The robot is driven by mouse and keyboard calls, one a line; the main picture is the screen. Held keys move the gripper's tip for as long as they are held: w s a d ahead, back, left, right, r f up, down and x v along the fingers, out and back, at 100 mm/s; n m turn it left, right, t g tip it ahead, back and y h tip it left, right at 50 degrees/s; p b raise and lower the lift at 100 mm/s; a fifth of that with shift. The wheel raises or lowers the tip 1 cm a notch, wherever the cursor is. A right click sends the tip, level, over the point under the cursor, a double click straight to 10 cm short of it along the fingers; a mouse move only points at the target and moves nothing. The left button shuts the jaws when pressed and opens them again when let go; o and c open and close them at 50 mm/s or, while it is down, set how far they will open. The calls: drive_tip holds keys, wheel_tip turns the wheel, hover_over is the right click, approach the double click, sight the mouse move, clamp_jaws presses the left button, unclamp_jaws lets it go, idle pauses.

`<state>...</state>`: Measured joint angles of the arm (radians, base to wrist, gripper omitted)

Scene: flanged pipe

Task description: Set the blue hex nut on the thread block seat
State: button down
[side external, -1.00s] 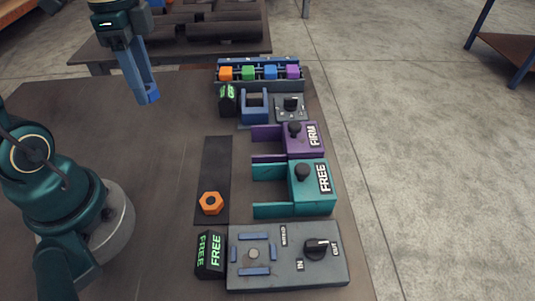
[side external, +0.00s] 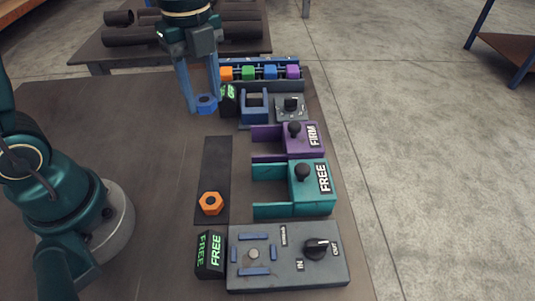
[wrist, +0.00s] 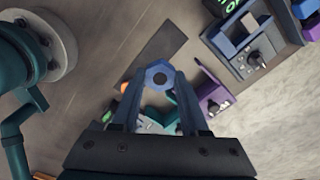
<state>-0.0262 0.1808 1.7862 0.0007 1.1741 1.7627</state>
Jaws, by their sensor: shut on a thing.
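The blue hex nut (side external: 206,104) is between the fingertips of my gripper (side external: 202,101), which is shut on it. In the wrist view the nut (wrist: 159,75) lies flat-on to the camera, its round hole visible, with a finger of my gripper (wrist: 159,82) at each side. It appears held above the table, left of the small black sign at the back. A grey block (side external: 300,278) at the front right has a short round stub (side external: 253,254) framed by several blue bars; nothing sits on the stub. I cannot tell for sure that this is the thread block seat.
An orange hex nut (side external: 211,203) lies on a dark strip (side external: 216,160). Teal (side external: 313,203) and purple (side external: 305,151) fixtures, a blue bracket (side external: 254,119) and a rack of coloured cubes (side external: 259,85) line the right side. A black FREE sign (side external: 210,268) stands beside the grey block.

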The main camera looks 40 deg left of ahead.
drive_tip(key=s+d+f+m, duration=0.25)
drive_tip(key=d+m, duration=0.55)
drive_tip(key=d, duration=0.4)
drive_tip(key=m, duration=0.5)
hover_over(254, 254)
drive_tip(key=f, duration=0.3)
drive_tip(key=shift+w+a+f, duration=0.25)
drive_tip(key=shift+w+f, duration=0.1)
drive_tip(key=shift+w, duration=0.05)
drive_tip(key=shift+s+d+f, duration=0.1)
drive_tip(key=shift+s+d, duration=0.15)
drive_tip(key=shift+s, duration=0.15)
drive_tip(key=shift+f, duration=0.1)
drive_tip(key=shift+f, duration=1.1)
drive_tip(key=shift+f, duration=0.5)
